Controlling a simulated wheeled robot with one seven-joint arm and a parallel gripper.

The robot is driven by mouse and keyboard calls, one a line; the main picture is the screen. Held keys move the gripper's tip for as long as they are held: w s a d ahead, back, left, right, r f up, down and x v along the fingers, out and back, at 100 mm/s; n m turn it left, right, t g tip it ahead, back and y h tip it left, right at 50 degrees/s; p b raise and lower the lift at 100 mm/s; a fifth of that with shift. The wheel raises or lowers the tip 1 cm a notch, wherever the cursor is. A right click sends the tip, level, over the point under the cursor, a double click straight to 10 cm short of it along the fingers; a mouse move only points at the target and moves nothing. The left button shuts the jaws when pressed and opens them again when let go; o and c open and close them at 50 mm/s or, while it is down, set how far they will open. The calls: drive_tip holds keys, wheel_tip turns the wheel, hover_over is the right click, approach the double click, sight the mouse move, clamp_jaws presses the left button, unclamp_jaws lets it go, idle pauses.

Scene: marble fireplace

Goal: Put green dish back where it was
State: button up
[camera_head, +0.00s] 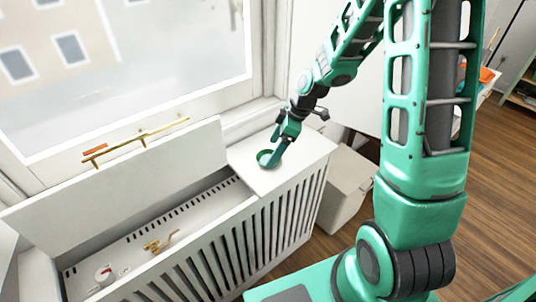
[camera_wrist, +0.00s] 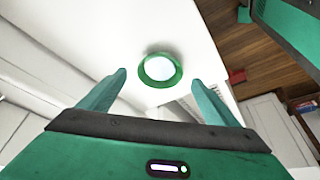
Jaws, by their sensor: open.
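The green dish (camera_wrist: 160,70) is a small round piece with a green rim and a pale middle. It lies on the white top of the radiator cover (camera_head: 300,152), near its inner left edge in the head view, where the dish (camera_head: 264,158) is partly hidden by my gripper (camera_head: 276,155). In the wrist view my gripper (camera_wrist: 158,78) is open, with one finger on each side of the dish in the picture. A gap seems to show between the fingers and the dish. Whether they touch is unclear.
The open compartment below holds a brass valve (camera_head: 160,242) and a dial (camera_head: 104,274). A pale box (camera_head: 347,185) stands right of the cover. Wooden floor lies beyond.

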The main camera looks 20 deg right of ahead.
drive_tip(key=v, duration=0.9)
drive_tip(key=s+d+r+m+h, duration=0.1)
drive_tip(key=s+d+m, duration=0.3)
drive_tip(key=s, duration=0.5)
drive_tip(key=s+d+r+m+g+h, duration=0.1)
drive_tip(key=s+d+r+m, duration=0.3)
drive_tip(key=s+m, duration=0.4)
drive_tip(key=s+d+r+m+g+h, duration=0.1)
drive_tip(key=s+d+r+m, duration=0.1)
drive_tip(key=s+m, duration=0.5)
drive_tip(key=s+d, duration=0.1)
drive_tip(key=s, duration=0.4)
drive_tip(key=shift+d+r+h, duration=0.4)
